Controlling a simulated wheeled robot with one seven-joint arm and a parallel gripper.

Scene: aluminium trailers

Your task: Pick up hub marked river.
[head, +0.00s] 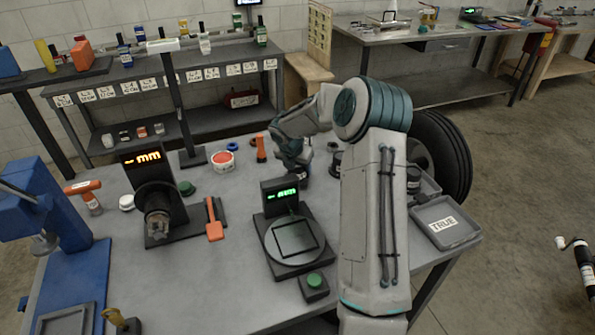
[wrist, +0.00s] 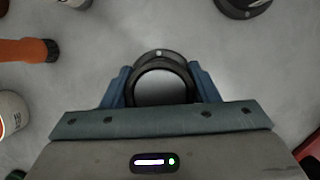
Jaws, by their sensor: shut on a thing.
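In the wrist view, my gripper (wrist: 161,84) has its two blue fingers closed on the left and right sides of a dark round hub (wrist: 160,58) with a shiny round top. In the head view, my gripper (head: 302,164) reaches down over the back of the workbench, behind the green-lit scale. The held hub (head: 305,173) shows there only as a small dark piece below the fingers. No marking can be read on it, so I cannot tell if it says river. Another dark round part (head: 336,163) stands just to the right, apart from my gripper.
The green-lit scale (head: 287,240) stands in front of my gripper. An orange-handled tool (head: 261,148) and a red-topped tub (head: 222,161) are to its left. A tray marked TRUE (head: 467,238) lies at the bench's right end. Blue machinery (head: 50,215) fills the left end.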

